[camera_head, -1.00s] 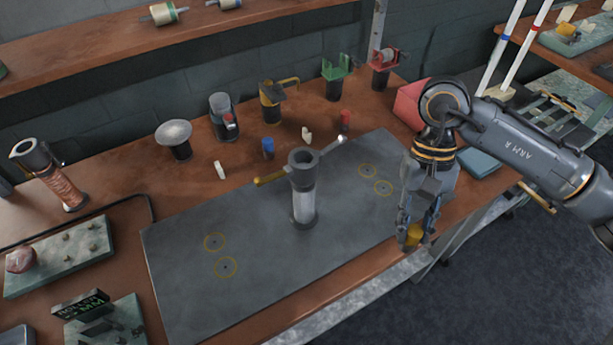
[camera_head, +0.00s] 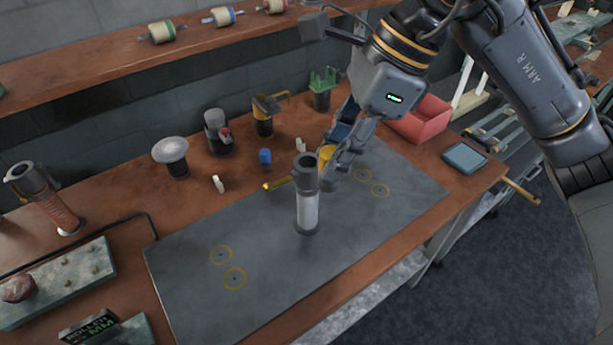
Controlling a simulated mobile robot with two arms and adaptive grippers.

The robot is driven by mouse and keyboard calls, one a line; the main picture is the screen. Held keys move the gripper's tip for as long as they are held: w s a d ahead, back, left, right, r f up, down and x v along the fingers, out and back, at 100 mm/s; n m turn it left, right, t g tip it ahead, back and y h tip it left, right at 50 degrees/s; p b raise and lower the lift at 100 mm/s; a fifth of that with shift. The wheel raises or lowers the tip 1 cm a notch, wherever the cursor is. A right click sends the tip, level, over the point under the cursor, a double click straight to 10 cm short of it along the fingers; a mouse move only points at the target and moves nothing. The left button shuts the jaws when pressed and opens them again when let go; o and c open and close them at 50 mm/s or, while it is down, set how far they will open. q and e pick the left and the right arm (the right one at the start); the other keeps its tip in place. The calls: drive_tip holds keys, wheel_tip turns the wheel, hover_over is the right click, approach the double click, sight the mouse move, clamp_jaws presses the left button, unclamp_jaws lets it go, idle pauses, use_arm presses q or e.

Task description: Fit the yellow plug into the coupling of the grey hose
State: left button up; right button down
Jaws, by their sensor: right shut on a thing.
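The grey hose (camera_head: 308,211) stands upright in the middle of the dark mat (camera_head: 190,300), with a dark open-topped coupling (camera_head: 305,175) at its upper end. A brass lever (camera_head: 279,184) sticks out to the left of the coupling. My right gripper (camera_head: 331,160) is shut on the yellow plug (camera_head: 326,153), which shows just behind and to the right of the coupling in the picture. The plug looks apart from the coupling, but its height above it is hard to judge. The gripper partly hides the plug. My left gripper is not in view.
A copper-coloured hose (camera_head: 57,212) stands at the left. Small blue (camera_head: 265,156) and white (camera_head: 218,184) pieces and several dark-based holders stand behind the mat. A red bin (camera_head: 421,122) is at the back right. The mat's front and left are clear.

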drive_tip(key=shift+s+a+r+m+t, duration=0.15)
drive_tip(key=shift+s+a+r+m, duration=0.1)
drive_tip(key=shift+a+r+m, duration=0.15)
drive_tip(key=shift+s+a+r+m+t, duration=0.2)
drive_tip(key=shift+a+r+m, duration=0.1)
drive_tip(key=shift+r, duration=0.35)
drive_tip(key=shift+w+a+m+p, duration=0.1)
drive_tip(key=shift+w+m+p, duration=0.2)
drive_tip(key=shift+w, duration=0.05)
drive_tip(key=w+f+p, duration=0.2)
drive_tip(key=w+f, duration=0.2)
drive_tip(key=w+f+p, duration=0.2)
drive_tip(key=w+f, duration=0.2)
drive_tip(key=w+a+f+p, duration=0.1)
drive_tip(key=w+f+p, duration=0.1)
drive_tip(key=w+f, duration=0.2)
drive_tip(key=shift+w+a+f+p, duration=0.1)
drive_tip(key=shift+w+f+p, duration=0.2)
drive_tip(key=shift+w, duration=0.2)
drive_tip(key=shift+f, duration=0.2)
drive_tip(key=shift+f+b, duration=0.2)
drive_tip(key=shift+b, duration=0.15)
drive_tip(key=c, duration=1.1)
unclamp_jaws()
drive_tip(key=shift+r, duration=0.1)
